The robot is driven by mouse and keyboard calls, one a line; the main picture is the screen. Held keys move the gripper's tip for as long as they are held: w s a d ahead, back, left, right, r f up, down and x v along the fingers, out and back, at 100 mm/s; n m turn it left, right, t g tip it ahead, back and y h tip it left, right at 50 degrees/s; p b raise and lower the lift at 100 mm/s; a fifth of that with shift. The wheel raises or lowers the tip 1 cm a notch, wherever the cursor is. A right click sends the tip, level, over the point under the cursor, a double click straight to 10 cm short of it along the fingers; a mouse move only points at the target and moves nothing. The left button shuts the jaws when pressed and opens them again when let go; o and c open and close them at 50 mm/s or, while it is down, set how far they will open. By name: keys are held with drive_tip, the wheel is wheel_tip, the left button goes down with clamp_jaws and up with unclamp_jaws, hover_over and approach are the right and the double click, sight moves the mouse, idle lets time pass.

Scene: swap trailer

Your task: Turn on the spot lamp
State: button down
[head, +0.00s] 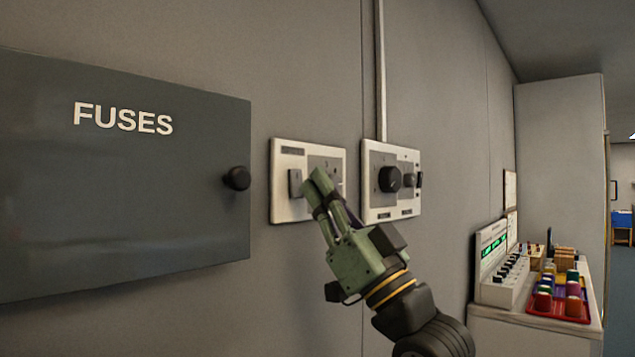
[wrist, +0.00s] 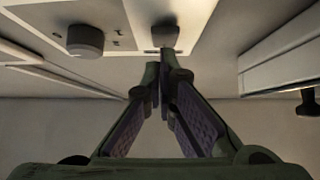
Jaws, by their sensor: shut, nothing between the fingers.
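My gripper (head: 318,184) is shut and empty, in front of the left white switch plate (head: 281,208). The plate has a rocker switch (head: 295,183) on its left half; my fingers partly hide its right half. In the wrist view, my closed fingertips (wrist: 163,68) are close to a grey switch (wrist: 165,37) on a plate. I cannot tell whether they touch it. The plate labels are too small to read. I cannot make out a spot lamp in either view.
A dark cabinet door marked FUSES (head: 125,190) with a black knob (head: 237,178) is to the left. A conduit (head: 381,70) runs up above the right plate. A counter (head: 535,330) at right bears a control box (head: 497,275) and a tray of coloured pieces (head: 538,317).

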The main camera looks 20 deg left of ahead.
drive_tip(key=v, duration=1)
drive_tip(key=shift+d+f, duration=0.15)
drive_tip(key=shift+d, duration=0.05)
drive_tip(key=shift+s, duration=0.1)
